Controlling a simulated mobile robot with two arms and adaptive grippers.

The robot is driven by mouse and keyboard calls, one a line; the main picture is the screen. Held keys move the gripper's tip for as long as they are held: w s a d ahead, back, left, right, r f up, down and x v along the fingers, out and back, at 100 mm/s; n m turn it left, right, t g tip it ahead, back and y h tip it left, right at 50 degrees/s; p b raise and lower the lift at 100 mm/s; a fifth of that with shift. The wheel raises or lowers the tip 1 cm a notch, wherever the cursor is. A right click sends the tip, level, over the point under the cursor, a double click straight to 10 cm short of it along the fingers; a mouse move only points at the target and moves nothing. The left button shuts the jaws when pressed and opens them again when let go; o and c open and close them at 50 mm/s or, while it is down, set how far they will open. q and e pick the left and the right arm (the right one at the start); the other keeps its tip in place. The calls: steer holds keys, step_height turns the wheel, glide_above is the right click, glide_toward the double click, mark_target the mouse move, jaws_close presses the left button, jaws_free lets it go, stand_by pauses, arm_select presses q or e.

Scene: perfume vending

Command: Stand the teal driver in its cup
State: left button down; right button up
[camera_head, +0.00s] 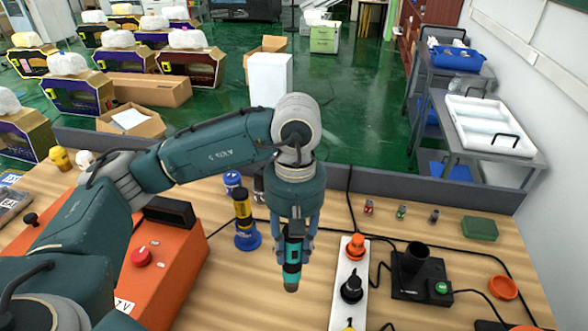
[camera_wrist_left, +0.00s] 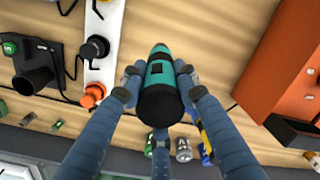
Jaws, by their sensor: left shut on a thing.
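My left gripper (camera_head: 295,238) is shut on the teal driver (camera_head: 292,268), which hangs roughly upright, teal and black, above the wooden table. In the left wrist view, the gripper's fingers (camera_wrist_left: 158,78) close around the driver (camera_wrist_left: 160,72), with its black end toward the camera. A black open cylinder (camera_head: 417,256) stands on a black base with a green button, right of the gripper. A blue holder (camera_head: 247,240) with a yellow and black tool in it stands left of the gripper. I cannot tell which of these is the driver's cup. My right gripper is out of view.
A white strip (camera_head: 341,299) with orange and black plugs lies between the driver and the black base (camera_head: 407,289). An orange box (camera_head: 180,262) with a red button stands left. Several small cans, a green case (camera_head: 479,229) and an orange ring (camera_head: 503,288) lie right.

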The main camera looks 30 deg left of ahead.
arm_select(q)
steer(key=w+a+m+p, duration=0.1)
steer(key=w+m, duration=0.3)
steer(key=m, duration=0.7)
steer(key=w+a+r+m+p, duration=0.1)
steer(key=w+a+m, duration=0.2)
steer(key=m, duration=0.9)
steer(key=w+a+m+t+p, duration=0.1)
steer(key=w+m, duration=0.4)
steer(key=m, duration=0.6)
steer(key=shift+w+a+r+m, duration=0.2)
steer(key=shift+a+r+m, duration=0.2)
steer(key=shift+a, duration=0.5)
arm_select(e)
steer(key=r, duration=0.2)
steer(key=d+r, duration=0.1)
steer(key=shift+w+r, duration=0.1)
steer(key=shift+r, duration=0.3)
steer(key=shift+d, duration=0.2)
